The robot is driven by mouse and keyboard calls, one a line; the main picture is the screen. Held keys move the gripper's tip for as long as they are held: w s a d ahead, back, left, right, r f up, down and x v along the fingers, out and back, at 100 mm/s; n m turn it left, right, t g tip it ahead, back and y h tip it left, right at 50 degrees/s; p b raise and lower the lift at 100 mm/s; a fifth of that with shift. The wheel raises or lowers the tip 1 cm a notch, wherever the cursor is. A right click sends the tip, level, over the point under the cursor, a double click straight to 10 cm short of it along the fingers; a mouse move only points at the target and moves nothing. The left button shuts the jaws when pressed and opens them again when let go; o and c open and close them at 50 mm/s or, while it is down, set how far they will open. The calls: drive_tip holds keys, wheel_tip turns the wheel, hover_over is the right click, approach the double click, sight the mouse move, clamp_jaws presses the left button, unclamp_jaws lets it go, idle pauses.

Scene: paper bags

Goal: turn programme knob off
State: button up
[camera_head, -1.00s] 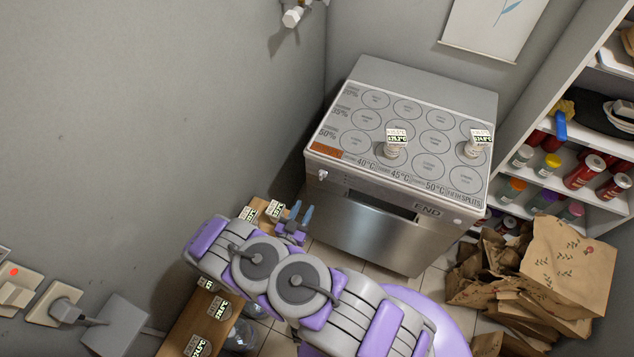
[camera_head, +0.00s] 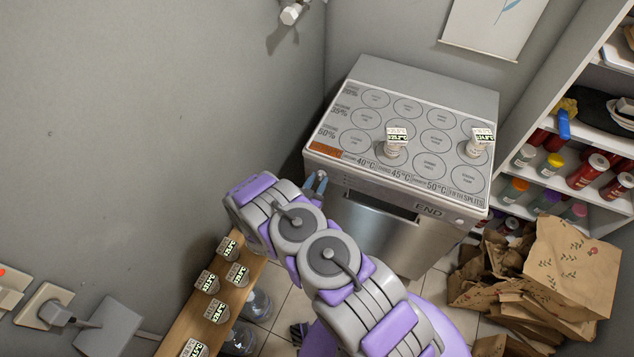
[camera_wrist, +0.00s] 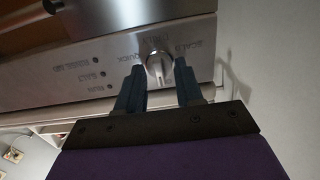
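The programme knob (camera_wrist: 159,68) is a small round silver knob on the steel front panel (camera_wrist: 90,80) of the appliance, with printed words around it. My gripper (camera_wrist: 159,66) is open, with its two blue fingers apart on either side of the knob in the wrist view. Small gaps seem to show between knob and fingers; I cannot tell whether either touches. In the head view, my gripper (camera_head: 316,181) is at the front left corner of the appliance (camera_head: 375,215), and the knob is largely hidden by it.
Two small labelled jars (camera_head: 396,145) (camera_head: 477,146) stand on the appliance's marked top. A wooden bench (camera_head: 185,325) with several labelled jars is at lower left. Paper bags (camera_head: 570,262) are piled at right, below shelves (camera_head: 600,140). The grey wall is close on the left.

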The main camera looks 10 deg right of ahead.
drive_tip(key=shift+c, duration=0.2)
clamp_jaws()
